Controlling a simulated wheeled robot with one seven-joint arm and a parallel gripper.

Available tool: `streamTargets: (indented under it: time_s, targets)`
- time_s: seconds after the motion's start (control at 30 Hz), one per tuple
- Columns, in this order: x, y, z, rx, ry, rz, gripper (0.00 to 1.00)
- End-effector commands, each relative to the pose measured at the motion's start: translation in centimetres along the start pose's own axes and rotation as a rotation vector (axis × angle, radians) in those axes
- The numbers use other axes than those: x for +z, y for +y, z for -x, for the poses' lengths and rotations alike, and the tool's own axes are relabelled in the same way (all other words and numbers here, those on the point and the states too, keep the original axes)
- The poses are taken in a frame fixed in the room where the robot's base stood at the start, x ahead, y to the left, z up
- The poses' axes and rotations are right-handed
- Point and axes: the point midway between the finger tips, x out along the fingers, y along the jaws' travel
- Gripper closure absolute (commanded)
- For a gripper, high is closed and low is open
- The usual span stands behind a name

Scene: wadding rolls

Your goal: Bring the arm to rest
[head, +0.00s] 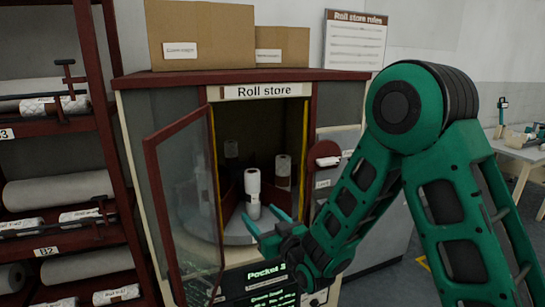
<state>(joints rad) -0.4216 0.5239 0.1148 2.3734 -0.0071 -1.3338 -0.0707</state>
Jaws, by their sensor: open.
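My green arm reaches in from the right, bent at a high elbow. My gripper (262,218) is open, its fingers pointing toward the doorway of the roll store cabinet (160,105). A white wadding roll (252,188) stands upright inside on a grey round platform (228,232) with dark dividers. The fingertips appear just in front of and below this roll; I see nothing between them. More rolls stand farther back, one at the right (283,168) and one dimly at the left (231,149). The cabinet's glass door (187,200) is swung open to the left.
A lit screen (268,280) reading "Pocket" sits below the doorway, partly behind my arm. A rack (95,110) with large rolls stands at the left. Cardboard boxes (215,35) lie on the cabinet top. A rules board (355,40) stands behind. A table (520,150) is far right.

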Motion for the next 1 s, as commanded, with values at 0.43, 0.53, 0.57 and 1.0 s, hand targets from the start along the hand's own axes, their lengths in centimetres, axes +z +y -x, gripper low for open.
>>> streamTargets:
  time_s: [0.43,0.53,0.57,1.0]
  targets:
    - [0.0,5.9,1.5,0.095,-0.185,0.031,0.35]
    - [0.0,8.3,2.7,0.133,-0.247,0.035,0.35]
    - [0.0,9.2,3.1,0.149,-0.269,0.035,0.35]
    - [0.1,24.6,20.5,0.492,-0.757,-0.096,0.35]
